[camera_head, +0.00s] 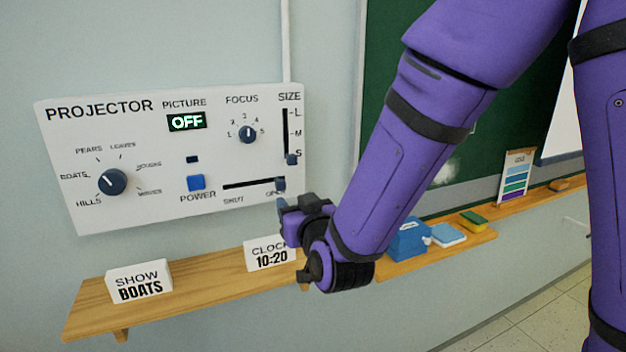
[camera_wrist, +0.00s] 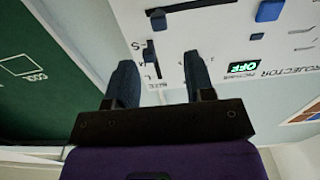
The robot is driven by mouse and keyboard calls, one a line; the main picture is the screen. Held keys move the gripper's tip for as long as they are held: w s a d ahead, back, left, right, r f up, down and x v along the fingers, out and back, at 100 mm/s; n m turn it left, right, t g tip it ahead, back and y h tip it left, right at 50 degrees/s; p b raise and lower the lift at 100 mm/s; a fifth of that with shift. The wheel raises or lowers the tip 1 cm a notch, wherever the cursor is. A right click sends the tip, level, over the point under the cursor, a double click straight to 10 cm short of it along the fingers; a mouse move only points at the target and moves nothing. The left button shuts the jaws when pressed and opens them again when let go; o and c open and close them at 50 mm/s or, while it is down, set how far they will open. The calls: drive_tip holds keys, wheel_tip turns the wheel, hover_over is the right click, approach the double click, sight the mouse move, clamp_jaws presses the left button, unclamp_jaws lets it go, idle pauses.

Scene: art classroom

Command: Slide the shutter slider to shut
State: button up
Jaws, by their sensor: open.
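The shutter slider (camera_head: 280,183) is a small dark blue knob at the right end of a black horizontal slot, above the partly covered OPEN label. SHUT is printed under the slot's left end. The knob also shows in the wrist view (camera_wrist: 157,19), beyond my fingertips. My gripper (camera_head: 283,203) is in front of the panel's lower right corner, just below the knob in the head view. In the wrist view its two dark fingers (camera_wrist: 160,72) are apart with nothing held between them. Whether a finger touches the panel I cannot tell.
The white projector panel (camera_head: 120,215) also has a size slider (camera_head: 291,159), a focus knob, a picture knob, a blue power button (camera_head: 196,182) and a display reading OFF. Below, a wooden shelf (camera_head: 205,283) carries a SHOW BOATS sign and a CLOCK 10:20 sign (camera_head: 268,254).

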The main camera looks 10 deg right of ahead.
sight(281, 186)
drive_tip(key=x, duration=1)
drive_tip(key=shift+w, duration=0.35)
drive_tip(key=shift+a, duration=0.1)
clamp_jaws()
